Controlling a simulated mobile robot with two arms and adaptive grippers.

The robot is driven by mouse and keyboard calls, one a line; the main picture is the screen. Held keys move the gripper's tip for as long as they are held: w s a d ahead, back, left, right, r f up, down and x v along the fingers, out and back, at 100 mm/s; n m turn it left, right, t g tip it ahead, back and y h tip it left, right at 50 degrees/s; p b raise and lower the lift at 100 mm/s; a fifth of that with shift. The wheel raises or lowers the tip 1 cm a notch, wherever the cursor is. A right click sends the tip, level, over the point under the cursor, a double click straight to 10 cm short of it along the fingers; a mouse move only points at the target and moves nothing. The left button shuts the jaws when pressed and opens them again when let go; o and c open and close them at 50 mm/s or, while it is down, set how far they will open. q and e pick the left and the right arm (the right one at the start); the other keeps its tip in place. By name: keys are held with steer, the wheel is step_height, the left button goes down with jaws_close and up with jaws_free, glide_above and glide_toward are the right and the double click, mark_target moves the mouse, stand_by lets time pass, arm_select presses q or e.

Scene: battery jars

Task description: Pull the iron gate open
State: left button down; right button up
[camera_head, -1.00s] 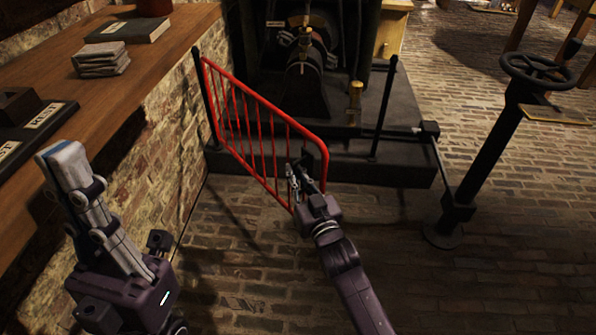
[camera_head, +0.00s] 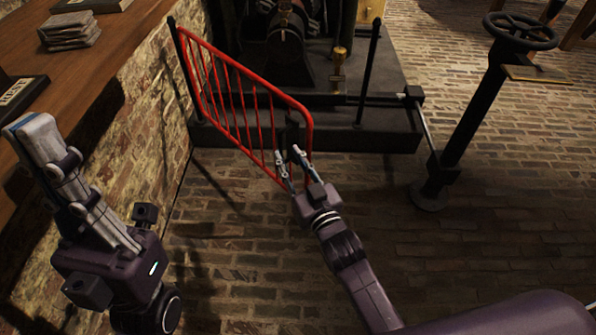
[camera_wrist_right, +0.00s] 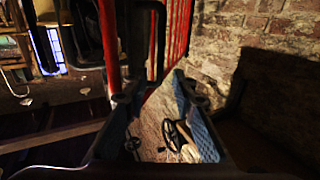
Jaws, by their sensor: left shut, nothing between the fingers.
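The red iron gate (camera_head: 240,103) hangs from a dark post at the stone wall. It stands swung out at an angle from the black machine platform, its free end toward me. A black latch or handle piece (camera_head: 290,134) is at its free end; a dark handle also shows ahead of the fingers in the right wrist view (camera_wrist_right: 142,38). My right gripper (camera_head: 289,157) is open, its two fingers apart, just in front of that piece with no clear hold on it. My left gripper (camera_head: 30,128) is shut and empty, raised beside the wooden counter, away from the gate.
The wooden counter (camera_head: 100,62) with books runs along the left wall. A handwheel on a black stand (camera_head: 470,115) is at the right. The machine platform (camera_head: 385,135) lies behind the gate. The brick floor in front and to the right is clear.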

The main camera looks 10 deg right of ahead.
steer(key=v, duration=0.5)
steer(key=shift+s+d, duration=0.15)
steer(key=shift+s, duration=0.15)
